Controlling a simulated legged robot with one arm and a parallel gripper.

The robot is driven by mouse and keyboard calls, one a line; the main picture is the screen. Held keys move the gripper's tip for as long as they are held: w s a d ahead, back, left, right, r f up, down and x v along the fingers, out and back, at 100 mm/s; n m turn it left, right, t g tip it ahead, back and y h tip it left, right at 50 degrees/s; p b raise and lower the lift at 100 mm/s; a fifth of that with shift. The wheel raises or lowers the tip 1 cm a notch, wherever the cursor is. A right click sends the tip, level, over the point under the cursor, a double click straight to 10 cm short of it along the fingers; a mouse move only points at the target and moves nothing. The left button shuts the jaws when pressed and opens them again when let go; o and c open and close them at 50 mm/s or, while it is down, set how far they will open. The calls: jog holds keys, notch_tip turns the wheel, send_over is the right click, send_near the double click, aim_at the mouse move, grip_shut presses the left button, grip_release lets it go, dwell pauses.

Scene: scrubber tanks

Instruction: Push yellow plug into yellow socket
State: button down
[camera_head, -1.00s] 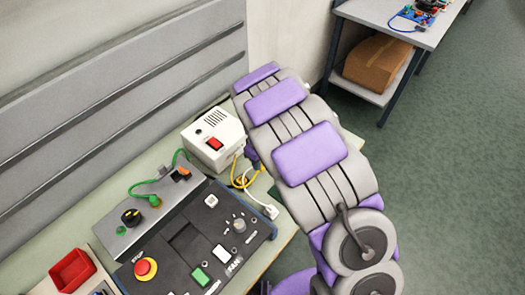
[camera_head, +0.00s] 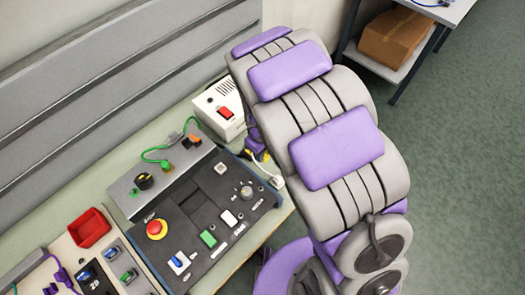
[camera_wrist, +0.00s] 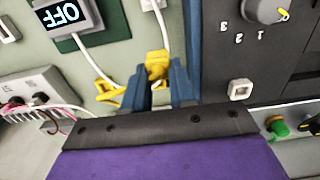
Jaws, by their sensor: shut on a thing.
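A yellow connector, apparently the plug (camera_wrist: 157,66), has a white cable rising from it in the wrist view. My gripper (camera_wrist: 159,88) is shut on it between two blue-grey fingers. A second yellow piece (camera_wrist: 107,92) on another white cable lies just left of the fingers; I cannot tell whether it is the yellow socket. In the head view my gripper (camera_head: 253,143) is partly hidden behind my arm, beside the white box. A bit of yellow (camera_head: 260,157) shows there.
The white box (camera_head: 218,110) has a red switch. The dark control panel (camera_head: 200,205) with knobs and buttons is close to my gripper. A display reading OFF (camera_wrist: 63,14) is at the wrist view's upper left. A red bin (camera_head: 89,228) stands at left.

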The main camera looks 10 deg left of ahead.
jog(key=shift+w, duration=0.1)
jog(key=w+a+p, duration=0.2)
jog(key=w+a, duration=0.3)
jog(key=w, duration=0.1)
jog(key=shift+w+a, duration=0.25)
jog(key=shift+a, duration=0.05)
jog(key=shift+f, duration=0.1)
dwell(0.3)
jog(key=shift+f+b, duration=0.4)
jog(key=shift+f, duration=1.85)
jog(key=shift+f, duration=0.35)
jog(key=shift+f, duration=0.35)
jog(key=shift+f, duration=0.3)
